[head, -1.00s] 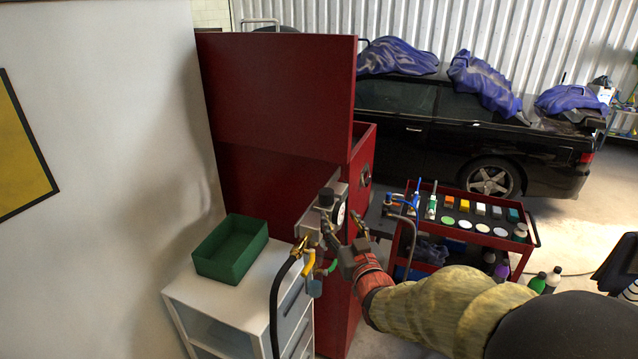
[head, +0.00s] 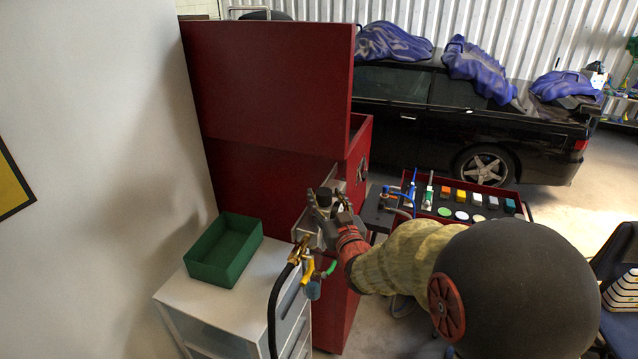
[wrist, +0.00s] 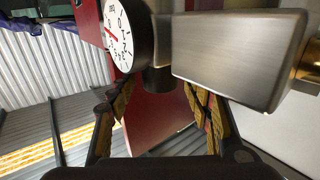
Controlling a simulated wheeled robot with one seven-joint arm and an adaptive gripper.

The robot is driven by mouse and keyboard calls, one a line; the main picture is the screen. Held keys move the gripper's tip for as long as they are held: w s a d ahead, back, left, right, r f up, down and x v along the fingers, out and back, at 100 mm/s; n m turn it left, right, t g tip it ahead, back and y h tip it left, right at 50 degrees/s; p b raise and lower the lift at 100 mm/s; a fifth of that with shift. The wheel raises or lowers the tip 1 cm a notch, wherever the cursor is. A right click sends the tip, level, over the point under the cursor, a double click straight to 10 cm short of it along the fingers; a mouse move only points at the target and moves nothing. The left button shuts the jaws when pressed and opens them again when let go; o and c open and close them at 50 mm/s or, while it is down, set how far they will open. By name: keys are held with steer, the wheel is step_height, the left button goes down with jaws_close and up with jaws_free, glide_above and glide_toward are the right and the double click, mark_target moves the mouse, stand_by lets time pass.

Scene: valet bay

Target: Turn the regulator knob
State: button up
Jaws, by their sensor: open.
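The regulator is a grey metal block (wrist: 235,55) on the side of the red cabinet, with a round white-faced gauge (wrist: 120,35) beside it in the wrist view. In the wrist view, the open fingers (wrist: 156,100) are spread below the gauge and block. A short dark cylinder between them seems to be the knob. My gripper partly hides the regulator in the head view.
Brass fittings (head: 299,248) and a black hose (head: 276,300) hang just left of the regulator. A green bin (head: 225,250) sits on a white drawer unit (head: 190,295). The red cabinet (head: 265,90) stands behind. A red tool cart (head: 520,205) is at right.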

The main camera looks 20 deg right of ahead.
mark_target(321, 189)
steer(key=w, duration=0.2)
steer(key=w+p, duration=0.1)
steer(key=w, duration=0.1)
steer(key=w+d, duration=0.1)
steer(key=w, duration=0.1)
steer(key=shift+w, duration=0.25)
steer(key=shift+c, duration=0.4)
steer(key=shift+a, duration=0.1)
steer(key=c, duration=1.1)
jaws_close()
